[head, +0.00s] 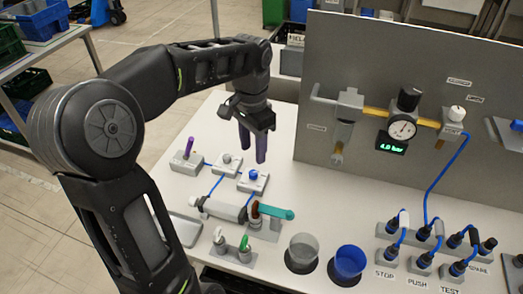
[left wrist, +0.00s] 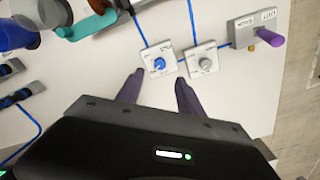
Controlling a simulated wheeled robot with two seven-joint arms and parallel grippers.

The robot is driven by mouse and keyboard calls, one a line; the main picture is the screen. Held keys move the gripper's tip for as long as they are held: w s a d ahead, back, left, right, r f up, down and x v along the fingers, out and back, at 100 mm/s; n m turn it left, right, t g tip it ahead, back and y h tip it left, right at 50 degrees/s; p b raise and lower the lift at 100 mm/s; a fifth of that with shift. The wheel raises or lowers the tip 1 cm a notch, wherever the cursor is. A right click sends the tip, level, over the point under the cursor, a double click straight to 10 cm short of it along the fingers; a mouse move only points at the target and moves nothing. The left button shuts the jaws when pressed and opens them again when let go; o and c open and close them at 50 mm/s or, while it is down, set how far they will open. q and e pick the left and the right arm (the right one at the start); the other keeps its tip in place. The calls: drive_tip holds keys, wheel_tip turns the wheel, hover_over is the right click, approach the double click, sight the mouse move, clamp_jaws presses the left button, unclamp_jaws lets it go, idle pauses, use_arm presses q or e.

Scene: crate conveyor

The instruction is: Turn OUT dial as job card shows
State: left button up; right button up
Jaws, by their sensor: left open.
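Two small dial blocks stand on the white bench: one with a blue knob (head: 253,174) and one with a grey knob (head: 227,159). In the left wrist view the blue knob (left wrist: 159,63) lies just beyond the fingertips, roughly centred between them, and the grey knob (left wrist: 205,64) is to its right. No readable job card shows. My right gripper is out of view.
A valve block with a purple lever (head: 188,147) stands left of the dials. A grey panel (head: 440,75) with a gauge (head: 402,127) stands behind.

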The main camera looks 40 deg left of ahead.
sight(254, 172)
use_arm(q)
drive_tip(key=shift+s+r, duration=0.1)
idle(0.3)
wheel_tip(254, 172, down, 8)
drive_tip(key=shift+r, duration=0.1)
idle(0.4)
clamp_jaws()
idle(0.3)
